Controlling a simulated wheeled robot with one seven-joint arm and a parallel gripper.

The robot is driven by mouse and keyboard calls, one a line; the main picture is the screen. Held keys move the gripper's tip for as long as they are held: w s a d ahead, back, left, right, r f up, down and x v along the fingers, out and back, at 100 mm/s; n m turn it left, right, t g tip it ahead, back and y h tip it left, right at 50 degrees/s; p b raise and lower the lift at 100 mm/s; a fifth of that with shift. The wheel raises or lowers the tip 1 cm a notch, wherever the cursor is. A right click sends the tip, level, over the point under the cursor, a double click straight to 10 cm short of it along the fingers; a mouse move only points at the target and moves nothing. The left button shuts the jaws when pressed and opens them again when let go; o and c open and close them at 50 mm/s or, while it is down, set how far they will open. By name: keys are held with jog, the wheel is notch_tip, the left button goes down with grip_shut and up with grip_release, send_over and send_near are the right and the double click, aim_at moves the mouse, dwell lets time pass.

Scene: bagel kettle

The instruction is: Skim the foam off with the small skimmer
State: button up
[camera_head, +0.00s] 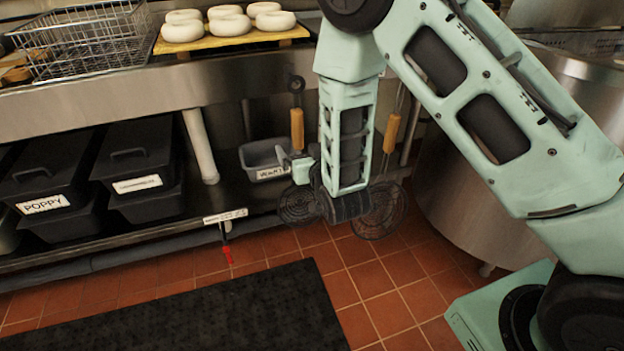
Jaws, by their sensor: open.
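Two skimmers with wooden handles hang side by side under the steel counter. The small skimmer (297,130) is the left one, and its round wire head hangs low, partly behind my wrist. The larger skimmer (391,134) is to the right, with its wider mesh head low beside my wrist. My gripper (293,163) is open near the small skimmer's handle, below its wooden part. My wrist hides much of it, and I cannot tell whether the handle is between the fingers. A big steel kettle (470,175) stands at the right, partly behind my arm; its inside and any foam are hidden.
Black lidded bins, one labelled POPPY (45,180), and a grey tub (262,158) sit on the lower shelf. A wire basket (85,42) and a board of pale bagels (230,24) are on the counter. A dark mat (190,315) lies on open tiled floor.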

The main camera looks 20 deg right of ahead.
aim_at(299, 131)
jog(key=shift+t, duration=0.7)
jog(key=w, duration=0.4)
jog(key=w+d+f+b, duration=0.1)
jog(key=w, duration=0.2)
jog(key=w+f, duration=0.1)
jog(key=w, duration=0.3)
jog(key=shift+w+d+b, duration=0.25)
jog(key=shift+w+b, duration=0.1)
grip_shut()
dwell(0.8)
jog(key=shift+r, duration=0.15)
